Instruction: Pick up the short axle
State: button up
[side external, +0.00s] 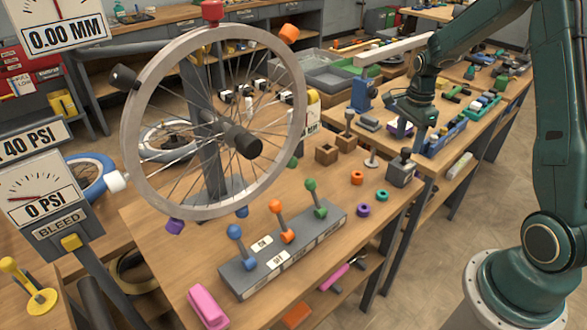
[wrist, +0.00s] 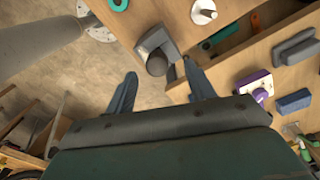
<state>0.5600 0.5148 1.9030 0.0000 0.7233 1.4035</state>
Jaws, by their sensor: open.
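My gripper (side external: 412,112) hangs over the right bench, above and behind a grey block (side external: 400,172) at the bench corner. In the wrist view its two fingers (wrist: 160,84) are spread apart with nothing between their tips. The grey block also shows there (wrist: 160,42), just beyond the fingers. A short dark cylinder (wrist: 157,65) sits in or on this block, its round end towards the camera. It may be the short axle, but I cannot tell for sure. A white disc with an upright pin (wrist: 204,12) stands beyond it; it also shows in the side view (side external: 372,163).
A spoked wheel (side external: 290,155) stands at the left, with a lever box (side external: 285,255) in front. Purple (side external: 363,210), teal (side external: 382,195) and orange (side external: 357,177) rings lie near the bench edge. A purple part (wrist: 255,86) and grey-blue blocks (wrist: 295,101) sit right in the wrist view.

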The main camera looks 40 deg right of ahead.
aim_at(407, 149)
jog(key=shift+s+f, duration=0.2)
jog(key=shift+f, duration=2.4)
jog(key=c, duration=1.1)
jog(key=shift+r, duration=0.2)
notch_tip(407, 149, up, 20)
jog(key=shift+f, duration=0.15)
